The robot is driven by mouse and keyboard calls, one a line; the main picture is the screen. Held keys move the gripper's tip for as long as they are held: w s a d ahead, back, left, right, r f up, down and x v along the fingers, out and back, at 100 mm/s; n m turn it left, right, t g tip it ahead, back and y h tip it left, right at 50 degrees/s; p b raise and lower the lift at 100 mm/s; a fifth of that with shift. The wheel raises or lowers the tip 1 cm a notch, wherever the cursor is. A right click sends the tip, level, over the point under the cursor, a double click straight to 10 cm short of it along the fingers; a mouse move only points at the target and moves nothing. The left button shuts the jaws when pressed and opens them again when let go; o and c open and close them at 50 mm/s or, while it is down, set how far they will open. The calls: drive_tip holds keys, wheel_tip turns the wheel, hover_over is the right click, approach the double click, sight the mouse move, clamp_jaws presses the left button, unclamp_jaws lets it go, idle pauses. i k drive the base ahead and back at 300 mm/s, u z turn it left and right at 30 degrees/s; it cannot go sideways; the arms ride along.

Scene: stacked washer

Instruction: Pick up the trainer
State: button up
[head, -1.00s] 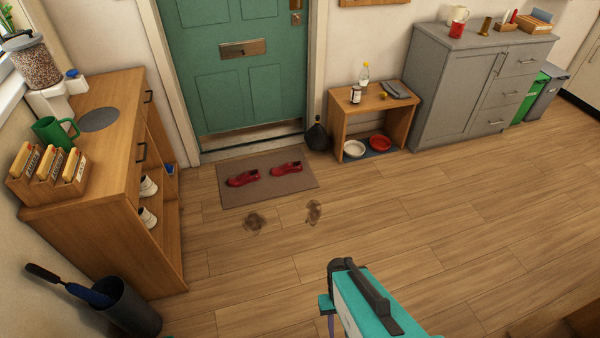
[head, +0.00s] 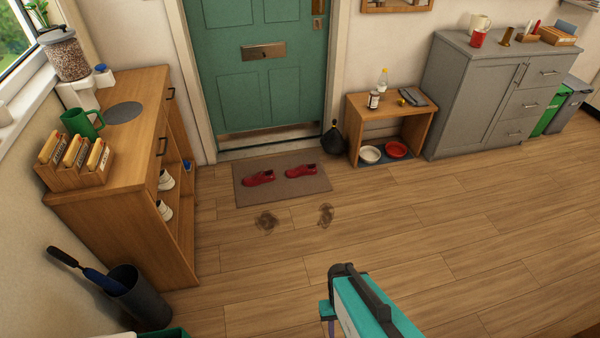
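Two red shoes lie on the brown doormat (head: 250,198), a left one (head: 259,178) and a right one (head: 301,171), apart from each other. Two white shoes, which look like trainers, sit in the open side of the wooden cabinet (head: 105,208): one on an upper shelf (head: 166,180) and one lower (head: 165,210). Both are partly hidden by the cabinet's side. My teal and black arm shows at the bottom centre, well apart from all the shoes. My gripper's fingers are not seen.
Dark dirty marks (head: 267,221) lie on the floor before the mat. A dark umbrella bin (head: 140,298) stands at lower left. A black bag (head: 333,140), a low wooden bench (head: 430,125) and a grey cabinet (head: 460,100) line the back wall.

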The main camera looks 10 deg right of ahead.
sight(304, 170)
drive_tip(key=i, duration=0.9)
drive_tip(key=z, duration=1.7)
drive_tip(key=i, duration=0.25)
drive_tip(key=u, duration=0.5)
